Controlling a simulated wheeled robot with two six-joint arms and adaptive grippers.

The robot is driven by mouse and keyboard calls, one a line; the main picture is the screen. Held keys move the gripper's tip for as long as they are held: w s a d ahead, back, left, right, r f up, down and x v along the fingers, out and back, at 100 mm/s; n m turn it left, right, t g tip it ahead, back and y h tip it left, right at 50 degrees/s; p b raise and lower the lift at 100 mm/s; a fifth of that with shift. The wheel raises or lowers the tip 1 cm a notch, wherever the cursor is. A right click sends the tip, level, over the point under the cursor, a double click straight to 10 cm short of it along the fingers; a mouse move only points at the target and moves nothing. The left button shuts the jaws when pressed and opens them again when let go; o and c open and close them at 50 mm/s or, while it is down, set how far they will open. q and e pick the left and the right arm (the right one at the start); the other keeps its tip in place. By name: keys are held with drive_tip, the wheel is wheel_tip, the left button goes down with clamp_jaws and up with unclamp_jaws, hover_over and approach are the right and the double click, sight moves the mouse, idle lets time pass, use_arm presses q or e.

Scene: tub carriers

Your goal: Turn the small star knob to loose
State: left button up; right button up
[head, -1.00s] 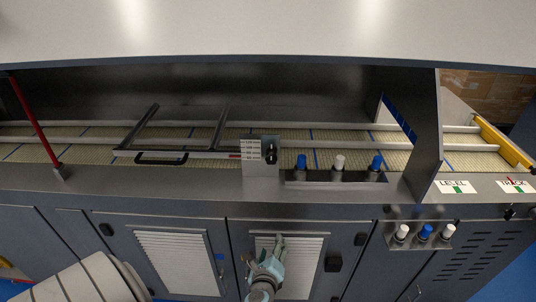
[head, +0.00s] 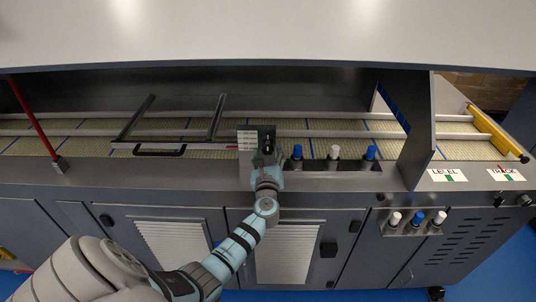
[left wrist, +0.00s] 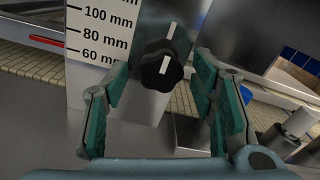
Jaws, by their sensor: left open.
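The small star knob (left wrist: 162,68) is black and lobed with a white line that stands nearly upright in the left wrist view. It sits on an upright metal plate (left wrist: 138,132) beside a white millimetre scale (left wrist: 100,30). A second short white line shows just above it on a dark part. My left gripper (left wrist: 158,76) is open, its two fingers on either side of the knob, with gaps to both. In the head view my left gripper (head: 266,162) is in front of the plate and hides its lower part. My right gripper is not in view.
Right of the plate stand blue and white knobs, the nearest a blue knob (head: 297,152). More knobs (head: 417,218) sit on the front panel. A framed gate (head: 170,125) lies left over the belt. LEVEL (head: 446,175) and TRACK (head: 506,174) labels are at right.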

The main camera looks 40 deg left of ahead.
use_arm(q)
drive_tip(key=c, duration=1.2)
drive_tip(key=shift+o, duration=0.2)
